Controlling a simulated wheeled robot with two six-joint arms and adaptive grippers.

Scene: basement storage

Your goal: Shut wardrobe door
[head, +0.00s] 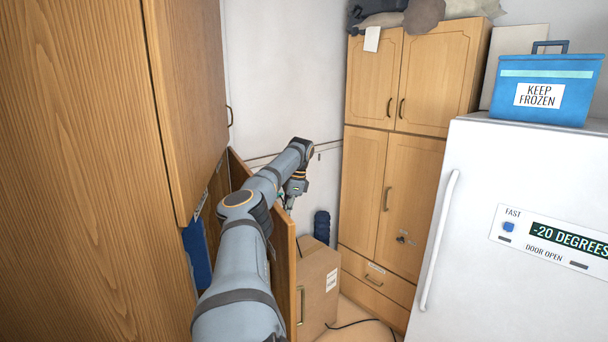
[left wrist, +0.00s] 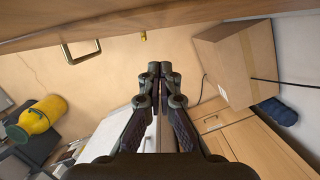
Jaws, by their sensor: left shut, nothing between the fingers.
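A wooden wardrobe (head: 75,180) fills the left side of the head view. Its upper door (head: 185,90) looks shut. Its lower door (head: 285,262) stands open, swung outward, with a handle (head: 300,305) low on its face; a blue thing (head: 197,255) shows inside. My left arm reaches across this door, hiding part of it. My left gripper (head: 288,200) is beyond the arm, small and partly hidden. In the left wrist view, the left gripper (left wrist: 160,68) is shut and empty. A wooden panel (left wrist: 200,28) with a brass handle (left wrist: 80,52) runs above the fingertips, apart from them. My right gripper is not seen.
A black cable (head: 360,322) lies on the floor. A wooden cabinet (head: 365,190) and a white freezer (head: 500,180) under a blue cooler (head: 560,75) stand at right.

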